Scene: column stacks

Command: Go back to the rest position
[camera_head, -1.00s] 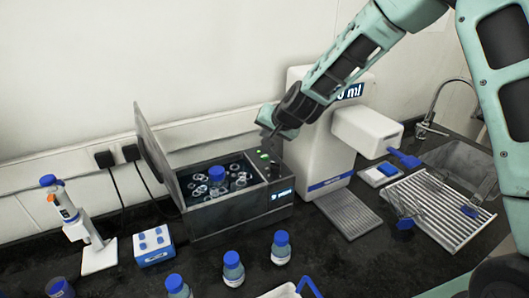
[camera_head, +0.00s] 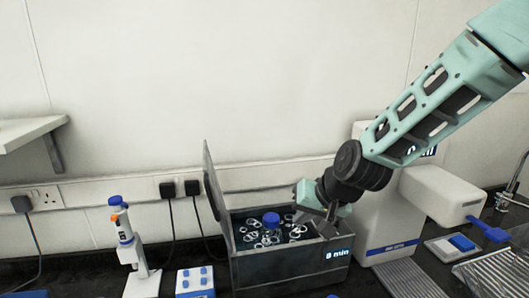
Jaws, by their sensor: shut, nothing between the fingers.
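My gripper (camera_head: 332,213) is at the end of my green and black arm, which reaches in from the upper right. I cannot tell whether the fingertips touch the panel. The water bath (camera_head: 290,270) has its lid (camera_head: 213,190) raised at the left, and its display reads "8 min". A blue-capped bottle (camera_head: 271,221) stands inside among several pale rings.
A white dispenser (camera_head: 385,235) stands close on the right. A pipette on a stand (camera_head: 124,238) and a blue and white rack (camera_head: 195,282) are at the left. A wall shelf (camera_head: 30,133) is at the upper left. The wall area above the bath is clear.

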